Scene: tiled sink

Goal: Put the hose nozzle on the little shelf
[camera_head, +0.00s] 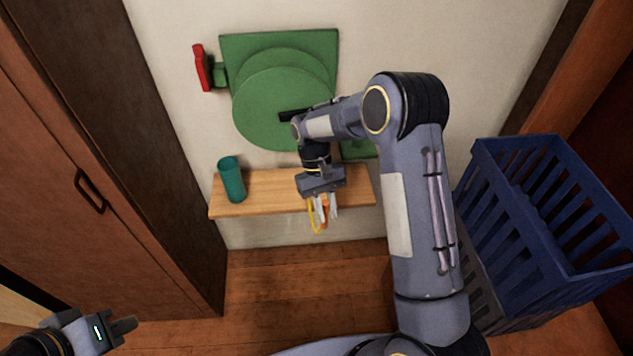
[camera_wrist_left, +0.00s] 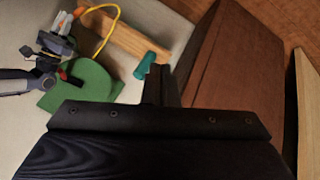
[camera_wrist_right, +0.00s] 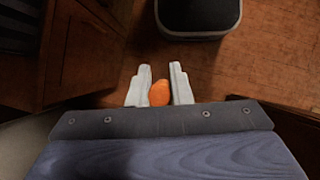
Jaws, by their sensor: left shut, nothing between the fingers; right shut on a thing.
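The orange hose nozzle (camera_head: 325,212) is between the fingers of my right gripper (camera_head: 322,208), which is shut on it. In the right wrist view the nozzle (camera_wrist_right: 159,93) shows as an orange end between the two pale fingers. A yellow hose (camera_head: 311,216) loops beside the gripper; it also shows in the left wrist view (camera_wrist_left: 108,32). The little wooden shelf (camera_head: 275,188) is on the wall, and the gripper covers part of its right half. The nozzle appears at its front edge; its height above the shelf is unclear. My left gripper (camera_head: 125,325) is shut and empty, low at the left.
A teal cup (camera_head: 231,181) stands at the shelf's left end. The green hose reel (camera_head: 275,100) with a red handle (camera_head: 202,68) is on the wall above. A blue crate (camera_head: 540,215) stands at the right, a brown cabinet (camera_head: 85,190) at the left. The shelf's middle is bare.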

